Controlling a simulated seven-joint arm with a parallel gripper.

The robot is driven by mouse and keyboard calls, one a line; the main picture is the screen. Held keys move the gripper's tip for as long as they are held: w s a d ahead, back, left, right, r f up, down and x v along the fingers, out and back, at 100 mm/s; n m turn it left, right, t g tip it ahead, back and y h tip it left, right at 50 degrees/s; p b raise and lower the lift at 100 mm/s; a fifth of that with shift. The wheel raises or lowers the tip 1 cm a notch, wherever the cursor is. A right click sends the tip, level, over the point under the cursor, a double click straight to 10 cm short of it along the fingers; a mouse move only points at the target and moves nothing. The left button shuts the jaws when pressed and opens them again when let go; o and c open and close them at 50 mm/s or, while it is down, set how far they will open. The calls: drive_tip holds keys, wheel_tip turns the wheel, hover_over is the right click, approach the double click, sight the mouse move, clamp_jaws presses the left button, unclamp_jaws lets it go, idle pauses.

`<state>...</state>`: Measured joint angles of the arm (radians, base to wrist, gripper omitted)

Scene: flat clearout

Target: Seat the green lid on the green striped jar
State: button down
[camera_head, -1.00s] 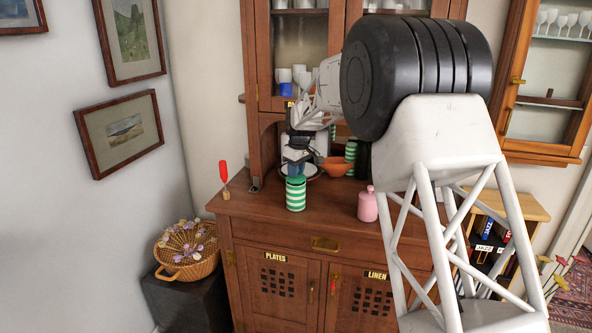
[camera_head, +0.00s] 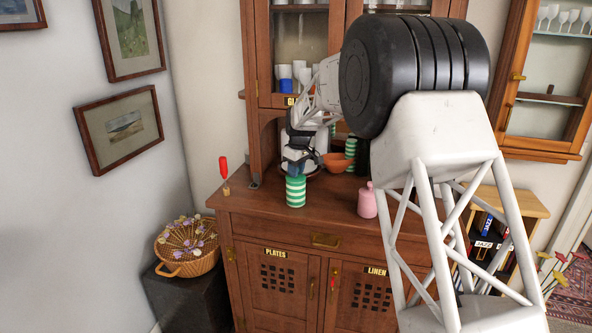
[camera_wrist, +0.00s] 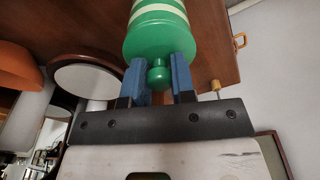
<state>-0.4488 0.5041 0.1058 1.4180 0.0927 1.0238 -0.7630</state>
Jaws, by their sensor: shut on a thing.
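The green striped jar (camera_head: 296,193) stands upright near the front left of the wooden cabinet top. My gripper (camera_head: 295,170) points down right at the jar's top. In the wrist view, the blue fingers of my gripper (camera_wrist: 158,64) are shut on the round knob of the green lid (camera_wrist: 158,42). The lid lines up with the green and cream striped jar (camera_wrist: 158,10) directly beyond it, and no clear gap shows between them. Whether the lid is fully down on the jar I cannot tell. In the head view my gripper partly hides the lid.
A pink bottle (camera_head: 367,203) stands to the right and an orange bowl (camera_head: 336,163) behind right. Another green striped container (camera_head: 351,148) stands farther back. The cabinet's front right top is clear.

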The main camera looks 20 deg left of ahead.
drive_tip(key=c, duration=0.9)
unclamp_jaws()
drive_tip(key=shift+f, duration=0.1)
drive_tip(key=shift+o, duration=0.2)
drive_tip(key=shift+s+d+r, duration=0.1)
drive_tip(key=shift+d+r, duration=0.05)
drive_tip(key=shift+r, duration=1.15)
drive_tip(key=shift+s+d+r, duration=0.1)
drive_tip(key=shift+d+r, duration=0.05)
drive_tip(key=shift+r, duration=1.2)
drive_tip(key=shift+d+r, duration=0.15)
drive_tip(key=shift+r, duration=1.15)
